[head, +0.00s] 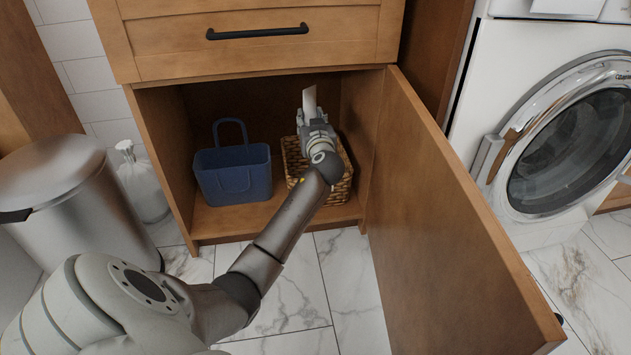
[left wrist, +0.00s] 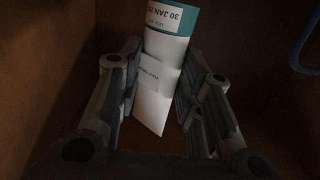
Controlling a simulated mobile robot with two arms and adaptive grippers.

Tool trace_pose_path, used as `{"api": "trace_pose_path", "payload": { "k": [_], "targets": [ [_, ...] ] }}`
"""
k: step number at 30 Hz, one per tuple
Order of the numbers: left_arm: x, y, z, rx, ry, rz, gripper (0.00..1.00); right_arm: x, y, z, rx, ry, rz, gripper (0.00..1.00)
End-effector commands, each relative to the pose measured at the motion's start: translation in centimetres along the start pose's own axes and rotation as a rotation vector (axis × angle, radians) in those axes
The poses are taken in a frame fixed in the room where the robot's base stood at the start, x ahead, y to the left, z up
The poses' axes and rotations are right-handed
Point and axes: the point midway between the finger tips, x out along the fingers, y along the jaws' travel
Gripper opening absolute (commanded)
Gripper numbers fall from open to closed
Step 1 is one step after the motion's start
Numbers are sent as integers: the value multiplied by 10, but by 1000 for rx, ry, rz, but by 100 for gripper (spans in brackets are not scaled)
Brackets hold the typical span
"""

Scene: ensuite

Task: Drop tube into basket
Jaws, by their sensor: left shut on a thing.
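A white tube (head: 309,98) with a teal end shows above my left gripper (head: 315,118) in the head view. In the left wrist view the tube (left wrist: 165,70) stands between the two fingers of the left gripper (left wrist: 158,95), which is shut on it. Printed text shows on its label. A woven wicker basket (head: 343,190) sits on the cabinet floor, right of centre. My left gripper and forearm are in front of and above it, hiding much of the basket and its inside. My right gripper is not in view.
A blue handled tote (head: 233,178) stands left of the basket in the open cabinet (head: 215,222). The open cabinet door (head: 425,210) stands to the right of my arm. A drawer with a black handle (head: 258,33) is above. A metal bin (head: 75,200) and a washing machine (head: 560,150) flank the cabinet.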

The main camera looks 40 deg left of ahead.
Motion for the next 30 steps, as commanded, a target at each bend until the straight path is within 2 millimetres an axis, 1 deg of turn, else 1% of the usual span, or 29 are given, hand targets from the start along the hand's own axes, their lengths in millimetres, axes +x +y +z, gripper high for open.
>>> {"api": "trace_pose_path", "payload": {
  "k": [1,5,15,18,22,28,29,30],
  "targets": [
    [1,-1,2,0,1,-3,5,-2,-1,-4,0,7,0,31],
    [2,-1,8,2,1,-5,5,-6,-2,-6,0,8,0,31],
    [3,-1,48,3,1,-3,5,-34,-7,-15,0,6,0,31],
    [4,-1,56,3,2,-3,5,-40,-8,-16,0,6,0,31],
    [4,-1,59,2,2,-3,5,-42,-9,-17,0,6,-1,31],
    [4,-1,59,1,2,-3,5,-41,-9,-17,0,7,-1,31],
    [4,-1,59,1,2,-3,35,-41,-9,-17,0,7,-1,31],
    [4,-1,59,1,2,-3,40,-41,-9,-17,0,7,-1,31]
  ]
}}
